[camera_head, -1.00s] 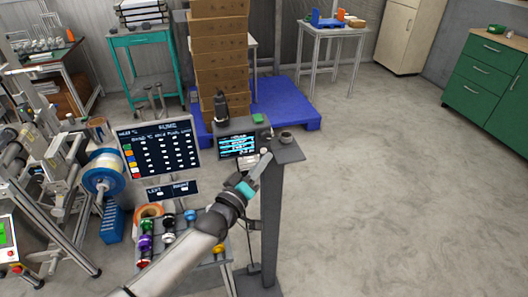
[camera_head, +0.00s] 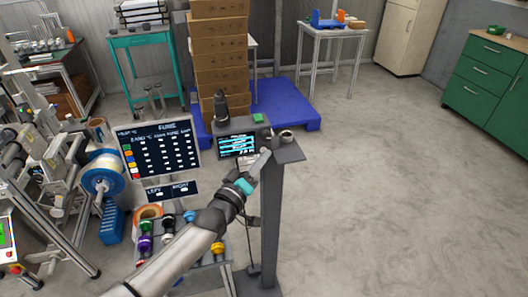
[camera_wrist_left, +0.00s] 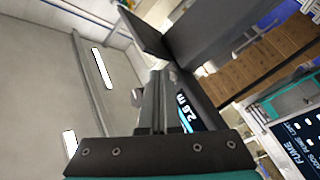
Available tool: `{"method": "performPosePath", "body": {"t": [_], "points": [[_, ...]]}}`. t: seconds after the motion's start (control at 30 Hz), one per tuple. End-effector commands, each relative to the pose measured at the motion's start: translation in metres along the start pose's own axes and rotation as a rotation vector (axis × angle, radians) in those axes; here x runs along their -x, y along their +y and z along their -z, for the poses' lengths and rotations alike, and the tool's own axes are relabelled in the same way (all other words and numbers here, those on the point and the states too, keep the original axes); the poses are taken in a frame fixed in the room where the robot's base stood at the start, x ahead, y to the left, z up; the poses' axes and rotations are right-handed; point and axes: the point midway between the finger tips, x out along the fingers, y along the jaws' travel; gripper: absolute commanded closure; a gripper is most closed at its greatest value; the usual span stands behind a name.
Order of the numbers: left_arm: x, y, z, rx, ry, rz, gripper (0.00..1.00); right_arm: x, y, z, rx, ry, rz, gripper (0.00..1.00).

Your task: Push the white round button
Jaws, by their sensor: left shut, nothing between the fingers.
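I cannot make out the white round button for certain; the fingers of my left gripper (camera_head: 262,158) cover part of the panel beside the small lit screen (camera_head: 238,146). This gripper is shut and empty, in front of the dark post (camera_head: 271,215). In the left wrist view its fingers (camera_wrist_left: 154,88) are together and point toward the post's dark top. The small screen (camera_wrist_left: 189,112) is just right of them, partly hidden. Whether the fingertips touch anything I cannot tell. My right gripper is in neither view.
A dark jar (camera_head: 287,136) and a green block (camera_head: 258,118) are on top of the post. A large display board (camera_head: 160,149) stands to the left. Stacked brown boxes (camera_head: 219,60) sit on a blue pallet (camera_head: 290,108) behind. The floor to the right is clear.

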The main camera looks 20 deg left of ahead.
Motion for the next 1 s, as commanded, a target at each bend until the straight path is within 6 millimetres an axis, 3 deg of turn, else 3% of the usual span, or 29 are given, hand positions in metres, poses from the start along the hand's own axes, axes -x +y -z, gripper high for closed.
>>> {"method": "performPosePath", "body": {"t": [0.57,1.0], "points": [[-0.001,-0.001,0.002,0.0,0.0,0.001,1.0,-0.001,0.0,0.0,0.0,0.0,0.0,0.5],[0.01,0.008,-0.006,-0.001,0.001,-0.001,1.0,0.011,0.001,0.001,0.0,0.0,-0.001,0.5]]}}
